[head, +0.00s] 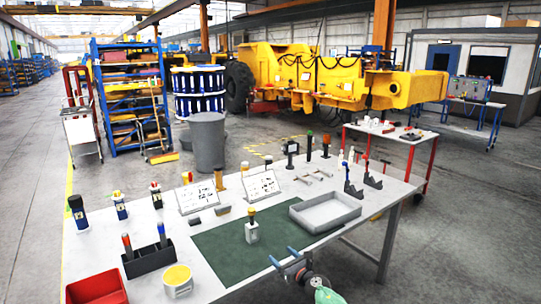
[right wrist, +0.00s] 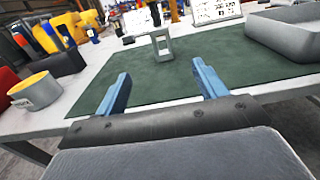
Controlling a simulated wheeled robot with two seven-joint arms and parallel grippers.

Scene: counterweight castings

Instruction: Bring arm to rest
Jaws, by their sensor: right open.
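My right gripper (head: 284,258) is at the front edge of the work table (head: 215,292), near the green mat (head: 222,252). Its two blue fingers are apart with nothing between them; the open gripper (right wrist: 161,70) also shows in the right wrist view. A small grey piece with a yellow top (head: 252,231) stands upright on the mat, beyond the fingertips and apart from them. It shows in the wrist view as a grey frame (right wrist: 161,46). My left gripper is not in view.
A grey tray (head: 325,212) sits at the mat's right. A red bin (head: 97,288), a yellow-topped tub (head: 177,281) and a black holder (head: 148,262) stand at left. Signs, bottles and tools line the back. The mat's front is clear.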

